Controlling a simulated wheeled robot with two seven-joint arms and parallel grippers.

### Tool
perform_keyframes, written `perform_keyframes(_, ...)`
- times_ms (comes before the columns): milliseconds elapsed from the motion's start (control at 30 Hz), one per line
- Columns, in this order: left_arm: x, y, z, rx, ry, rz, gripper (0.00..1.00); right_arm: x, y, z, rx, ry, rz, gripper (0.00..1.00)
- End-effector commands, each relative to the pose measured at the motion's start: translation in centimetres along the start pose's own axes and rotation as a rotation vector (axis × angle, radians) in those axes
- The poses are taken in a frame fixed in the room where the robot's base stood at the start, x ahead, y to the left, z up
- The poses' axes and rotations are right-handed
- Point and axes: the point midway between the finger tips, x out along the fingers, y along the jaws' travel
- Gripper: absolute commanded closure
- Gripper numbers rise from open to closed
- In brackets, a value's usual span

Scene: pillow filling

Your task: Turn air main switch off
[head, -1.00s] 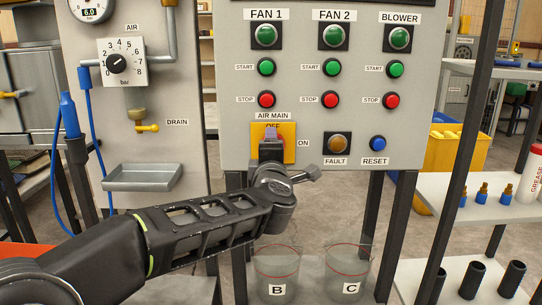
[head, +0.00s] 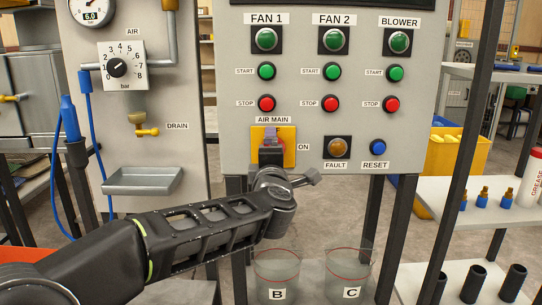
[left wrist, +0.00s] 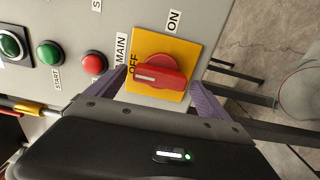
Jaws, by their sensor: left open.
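The air main switch is a red rotary handle (left wrist: 158,76) on a yellow plate (head: 288,133), low on the grey control panel. In the left wrist view, the white mark on the handle points to the OFF label. The ON label (left wrist: 173,21) sits a quarter turn away. My left gripper (head: 271,134) is in front of the plate in the head view and hides most of the handle. In the left wrist view, its purple fingers (left wrist: 155,92) are spread near the two ends of the handle, and I see no grip on it. My right gripper is not in view.
Start buttons, stop buttons (head: 266,103), a fault lamp (head: 337,147) and a blue reset button (head: 377,147) share the panel. Containers B (head: 277,266) and C (head: 348,262) stand below. A grey drain tray (head: 143,180) is to the left.

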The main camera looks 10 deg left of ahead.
Motion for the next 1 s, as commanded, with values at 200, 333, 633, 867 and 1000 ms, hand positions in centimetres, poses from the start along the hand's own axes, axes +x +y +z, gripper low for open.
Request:
perform_keyframes(200,-2.0,0.1,0.0,-0.001,-0.001,0.001,0.09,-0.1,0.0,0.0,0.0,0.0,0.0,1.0)
perform_keyframes(333,-4.2,0.1,0.1,-0.001,-0.003,0.001,0.09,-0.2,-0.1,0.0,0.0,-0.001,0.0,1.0)
perform_keyframes(633,-7.6,0.0,0.0,-0.001,-0.001,0.0,0.09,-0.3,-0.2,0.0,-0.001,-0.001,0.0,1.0)
perform_keyframes(867,-7.8,0.0,0.0,0.0,0.0,-0.001,0.09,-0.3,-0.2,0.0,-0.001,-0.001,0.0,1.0)
perform_keyframes(1000,-7.7,-0.1,0.1,0.01,-0.004,-0.002,0.09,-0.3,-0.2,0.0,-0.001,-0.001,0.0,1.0)
